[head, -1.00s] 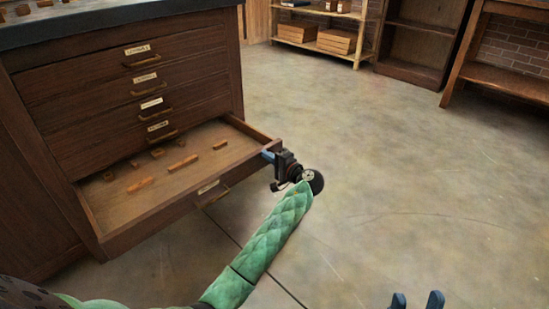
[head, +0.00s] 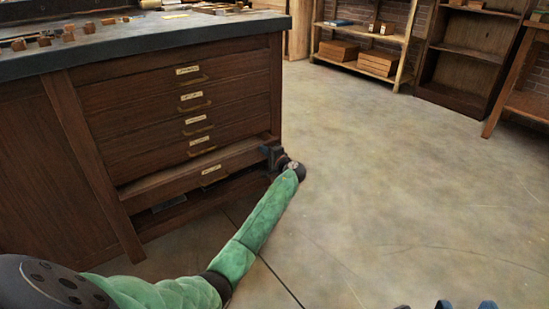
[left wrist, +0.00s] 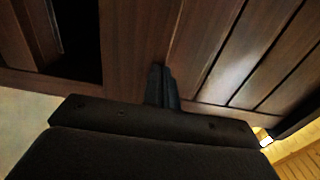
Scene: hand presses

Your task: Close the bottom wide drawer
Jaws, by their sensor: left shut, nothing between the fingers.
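The bottom wide drawer (head: 185,181) is the lowest of the labelled drawers in the wooden cabinet. My left gripper (head: 268,153) is at the right end of this drawer front. In the left wrist view its fingers (left wrist: 161,88) are together, empty, with the tips at the dark wood; exact contact is hard to tell. My right gripper (head: 466,305) shows only as two blue fingertips, spread apart, at the bottom edge, far from the cabinet.
A dark open gap (head: 165,213) lies below the drawer. The cabinet's grey top (head: 130,48) carries small wooden blocks. Shelves with wooden boxes (head: 378,63) stand at the back. The concrete floor (head: 380,170) to the right is clear.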

